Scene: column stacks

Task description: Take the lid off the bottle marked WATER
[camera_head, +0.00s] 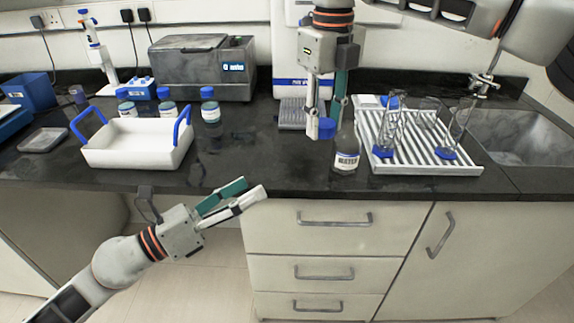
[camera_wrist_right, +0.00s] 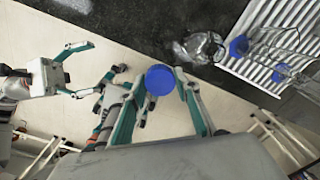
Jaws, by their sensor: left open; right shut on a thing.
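The bottle marked WATER (camera_head: 346,158) stands upright near the counter's front edge, its neck bare. It also shows from above in the right wrist view (camera_wrist_right: 203,47), clear and without a lid on its mouth. The round blue lid (camera_head: 327,129) is between the fingertips of my right gripper (camera_head: 326,120), to the left of the bottle's neck and apart from it. In the right wrist view the lid (camera_wrist_right: 159,79) sits between both fingers (camera_wrist_right: 158,84). My left gripper (camera_head: 252,190) is open and empty, in front of the counter over the drawers.
A white tray with blue handles (camera_head: 130,157) stands at the left, with blue-capped bottles (camera_head: 210,106) behind it. A ribbed rack (camera_head: 440,160) with glassware is right of the bottle, then a sink (camera_head: 515,140). The counter between tray and bottle is clear.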

